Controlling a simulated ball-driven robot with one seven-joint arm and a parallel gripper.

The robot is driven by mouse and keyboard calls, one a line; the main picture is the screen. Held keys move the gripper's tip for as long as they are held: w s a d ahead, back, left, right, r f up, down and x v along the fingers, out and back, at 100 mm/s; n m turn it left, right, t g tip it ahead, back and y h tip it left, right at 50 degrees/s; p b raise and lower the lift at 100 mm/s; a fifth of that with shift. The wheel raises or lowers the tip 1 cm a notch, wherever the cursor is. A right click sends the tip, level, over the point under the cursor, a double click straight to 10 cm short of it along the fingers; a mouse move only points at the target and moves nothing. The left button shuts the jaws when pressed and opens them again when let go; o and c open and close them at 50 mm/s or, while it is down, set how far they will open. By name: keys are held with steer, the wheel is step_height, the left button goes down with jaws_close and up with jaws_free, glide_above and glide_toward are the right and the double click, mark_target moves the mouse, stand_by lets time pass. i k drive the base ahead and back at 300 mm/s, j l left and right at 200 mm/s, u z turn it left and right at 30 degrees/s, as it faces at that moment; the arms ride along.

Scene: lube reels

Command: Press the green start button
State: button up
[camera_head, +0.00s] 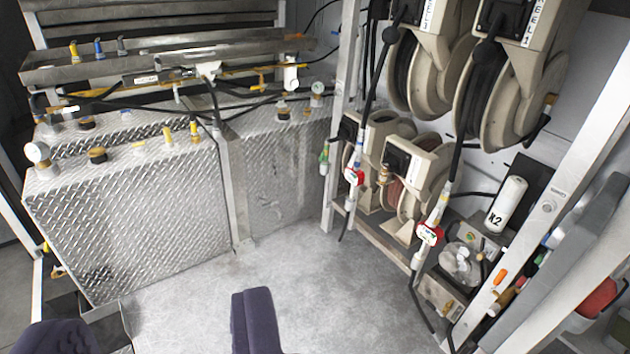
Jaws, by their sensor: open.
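A small metal box (486,241) sits at the lower right, below the hose reels. A small green spot (472,238) shows on it and may be the green start button, but it is too small to be sure. My gripper (152,308) shows as two dark purple fingers at the bottom edge, one at the lower left and one near the centre. The fingers are wide apart with nothing between them. The gripper is far to the left of the box and touches nothing that I can see.
A diamond-plate tank (130,220) fills the left. The grey floor (300,285) is clear in the middle.

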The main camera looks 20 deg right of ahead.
mark_target(538, 261)
steer(key=i+j+z, duration=0.2)
steer(key=z, duration=0.25)
steer(key=i+j+z, duration=0.25)
steer(key=z, duration=0.25)
steer(key=i+j+z, duration=0.1)
steer(key=j+z, duration=0.2)
steer(key=z, duration=0.15)
steer(key=i+j+z, duration=0.1)
steer(key=j+z, duration=0.65)
steer(key=z, duration=0.2)
steer(key=j+z, duration=0.5)
steer(key=j, duration=0.95)
steer(key=k, duration=0.05)
